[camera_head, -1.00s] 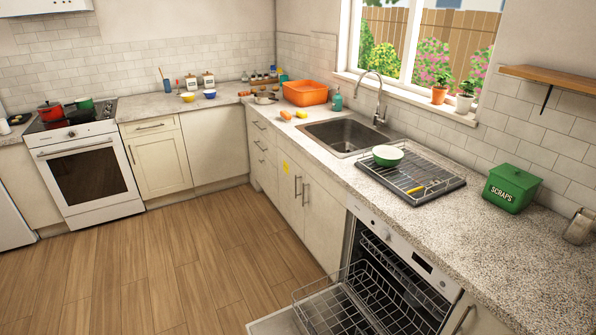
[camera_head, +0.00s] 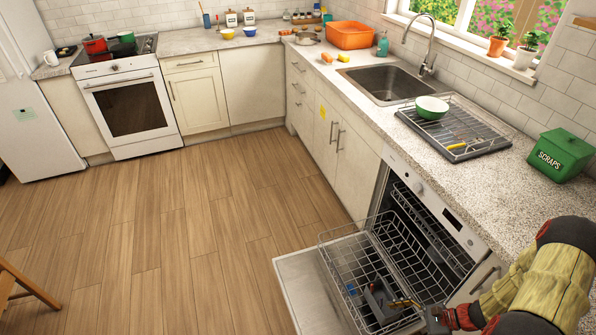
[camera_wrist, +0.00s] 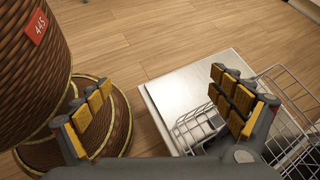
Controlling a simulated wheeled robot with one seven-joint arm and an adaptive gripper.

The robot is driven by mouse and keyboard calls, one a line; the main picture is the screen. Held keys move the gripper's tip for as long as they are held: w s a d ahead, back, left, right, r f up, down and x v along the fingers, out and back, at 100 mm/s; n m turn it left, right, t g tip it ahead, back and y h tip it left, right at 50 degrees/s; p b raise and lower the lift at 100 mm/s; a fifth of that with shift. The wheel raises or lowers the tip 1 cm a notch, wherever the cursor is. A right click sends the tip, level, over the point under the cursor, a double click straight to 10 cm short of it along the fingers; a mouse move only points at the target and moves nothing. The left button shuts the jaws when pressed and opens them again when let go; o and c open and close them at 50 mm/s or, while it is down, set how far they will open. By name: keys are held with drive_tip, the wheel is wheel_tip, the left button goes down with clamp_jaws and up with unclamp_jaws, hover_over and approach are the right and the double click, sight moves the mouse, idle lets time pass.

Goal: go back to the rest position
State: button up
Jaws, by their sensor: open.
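My gripper (camera_head: 408,303) is at the lower right of the head view, at the end of my arm, over the open dishwasher (camera_head: 430,222) as seen there. In the wrist view my gripper (camera_wrist: 162,102) has its yellow-padded fingers spread wide, with nothing between them. Past the fingers lie the dishwasher's lowered door (camera_wrist: 185,80) and the floor. The pulled-out wire rack (camera_wrist: 285,95) is behind and beside the right finger. In the head view a dark grey item (camera_head: 378,300) shows at the rack, partly hidden by the gripper.
The dishwasher door (camera_head: 300,285) is down, with the wire rack (camera_head: 345,237) out over it. The counter (camera_head: 480,185) carries a drying tray (camera_head: 472,150) with a green bowl (camera_head: 431,107), and a green scraps bin (camera_head: 562,155). Open wooden floor (camera_head: 190,225) lies to the left.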

drive_tip(key=s+a+r+n+g+h, duration=0.15)
drive_tip(key=r+n+h, duration=0.4)
drive_tip(key=r, duration=0.85)
drive_tip(key=s+a+r+n+g+h, duration=0.1)
drive_tip(key=s+r+n+g+h, duration=0.2)
drive_tip(key=r+n, duration=0.8)
drive_tip(key=s+a+r+n+t+h, duration=0.1)
drive_tip(key=a+r+t, duration=0.3)
drive_tip(key=r, duration=0.7)
drive_tip(key=s+a+r+n+t+h+p, duration=0.1)
drive_tip(key=a+r+t, duration=0.3)
drive_tip(key=r, duration=0.8)
drive_tip(key=shift+s+a+h, duration=0.35)
drive_tip(key=shift+s+a, duration=0.2)
drive_tip(key=shift+a, duration=0.25)
drive_tip(key=shift+r, duration=0.1)
drive_tip(key=shift+c, duration=1.2)
